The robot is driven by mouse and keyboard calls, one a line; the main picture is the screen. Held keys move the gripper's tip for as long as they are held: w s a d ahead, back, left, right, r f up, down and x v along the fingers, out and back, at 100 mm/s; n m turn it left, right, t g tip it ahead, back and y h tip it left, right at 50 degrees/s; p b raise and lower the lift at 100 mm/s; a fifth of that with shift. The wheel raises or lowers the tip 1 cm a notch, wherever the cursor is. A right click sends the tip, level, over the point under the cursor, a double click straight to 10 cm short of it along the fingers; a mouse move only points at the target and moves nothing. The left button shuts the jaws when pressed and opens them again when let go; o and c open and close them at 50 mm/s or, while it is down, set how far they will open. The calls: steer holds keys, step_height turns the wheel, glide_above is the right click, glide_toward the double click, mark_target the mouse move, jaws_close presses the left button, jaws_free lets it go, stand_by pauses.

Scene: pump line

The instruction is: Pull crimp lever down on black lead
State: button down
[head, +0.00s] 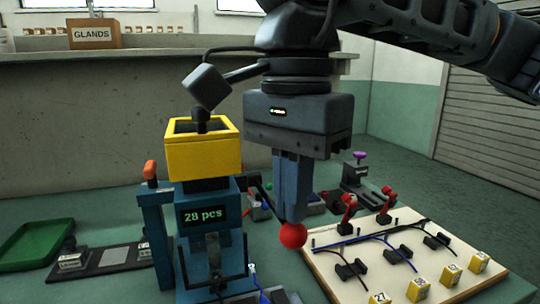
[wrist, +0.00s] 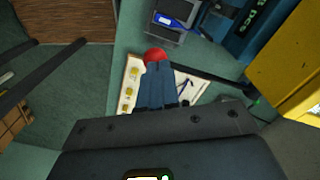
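The blue press (head: 207,215) with a yellow hopper and a "28 pcs" display stands left of my gripper. Its lever is a dark rod ending in a red ball knob (head: 292,236). My gripper (head: 290,212) points down with its blue fingers close together at the knob, which shows just past the fingertips. In the wrist view the knob (wrist: 155,55) is at the finger ends and the dark rod (wrist: 215,78) runs right toward the press. A black lead (head: 370,235) lies on the pale board. A blue lead (head: 260,286) lies at the press's front; it also shows in the wrist view (wrist: 170,21).
The pale board (head: 325,262) at right carries leads, dark clips, red-handled clamps (head: 348,210) and several yellow numbered blocks (head: 418,288). A purple-knobbed device (head: 357,180) stands behind it. A green tray (head: 35,243) lies far left; an orange-topped post (head: 150,172) stands beside the press.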

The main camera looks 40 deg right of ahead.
step_height(320, 180, up, 9)
steer(key=w+p, duration=0.1)
steer(key=p, duration=0.3)
steer(key=shift+w+d+r+p, duration=0.15)
steer(key=shift+w+d+p, duration=0.1)
steer(key=shift+w+p, duration=0.1)
steer(key=shift+s, duration=0.1)
stand_by(0.6)
